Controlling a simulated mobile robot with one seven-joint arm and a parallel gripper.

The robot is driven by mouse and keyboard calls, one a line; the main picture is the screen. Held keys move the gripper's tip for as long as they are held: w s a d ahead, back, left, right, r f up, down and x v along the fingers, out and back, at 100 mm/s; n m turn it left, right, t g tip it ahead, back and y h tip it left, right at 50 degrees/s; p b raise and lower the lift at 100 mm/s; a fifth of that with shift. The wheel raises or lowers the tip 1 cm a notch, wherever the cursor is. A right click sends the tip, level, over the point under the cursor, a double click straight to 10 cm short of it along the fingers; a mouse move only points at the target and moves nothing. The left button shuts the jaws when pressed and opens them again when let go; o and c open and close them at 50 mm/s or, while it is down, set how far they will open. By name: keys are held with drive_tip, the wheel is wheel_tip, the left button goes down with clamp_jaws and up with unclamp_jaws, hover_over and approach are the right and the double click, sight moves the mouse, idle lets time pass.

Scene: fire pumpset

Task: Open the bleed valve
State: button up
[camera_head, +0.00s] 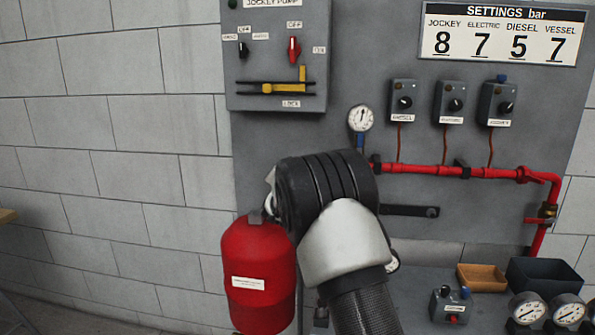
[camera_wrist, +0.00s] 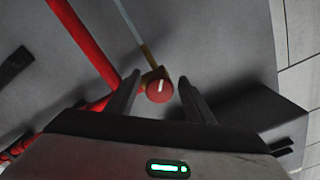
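In the wrist view, a round red knob (camera_wrist: 160,93) with a white line across its face sits on a small brass-coloured body (camera_wrist: 150,76). It looks like the bleed valve. My gripper (camera_wrist: 159,80) is open, its two dark fingers to the left and right of the knob with gaps showing. I cannot tell how deep the fingers reach relative to the knob. In the head view my arm hides the gripper and this knob. Another brass-coloured fitting (camera_head: 548,210) is on the red pipe at the right.
A red pipe (camera_head: 440,170) crosses the grey panel (camera_head: 400,30), and one shows at left in the wrist view (camera_wrist: 85,40). A red cylinder (camera_head: 258,275) stands left of my arm. A gauge (camera_head: 360,118) and several switch boxes are above. Trays (camera_head: 545,278) and gauges lie lower right.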

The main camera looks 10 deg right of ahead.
drive_tip(key=v, duration=1.7)
drive_tip(key=shift+s, duration=0.2)
drive_tip(key=shift+r, duration=0.1)
drive_tip(key=s+a+r+n+g+y, duration=0.1)
drive_tip(key=s+r+n+g+y, duration=0.15)
drive_tip(key=s, duration=0.25)
drive_tip(key=s+a+r+n+g+y, duration=0.1)
drive_tip(key=s+r+n+y, duration=0.1)
drive_tip(key=s+n+y, duration=0.3)
drive_tip(key=s+d+f+n+g+h, duration=0.1)
drive_tip(key=s+d+f+g, duration=0.15)
drive_tip(key=s, duration=0.75)
drive_tip(key=s+d+f+n+g, duration=0.1)
drive_tip(key=s+d+f+g, duration=0.15)
drive_tip(key=s, duration=0.65)
drive_tip(key=s+d+f+n+g+h, duration=0.1)
drive_tip(key=s+d+f+n+g, duration=0.15)
drive_tip(key=s, duration=0.75)
wheel_tip(320, 180, up, 19)
drive_tip(key=m+p, duration=0.1)
drive_tip(key=p, duration=1.7)
drive_tip(key=shift+a+g, duration=0.15)
drive_tip(key=shift+g, duration=0.15)
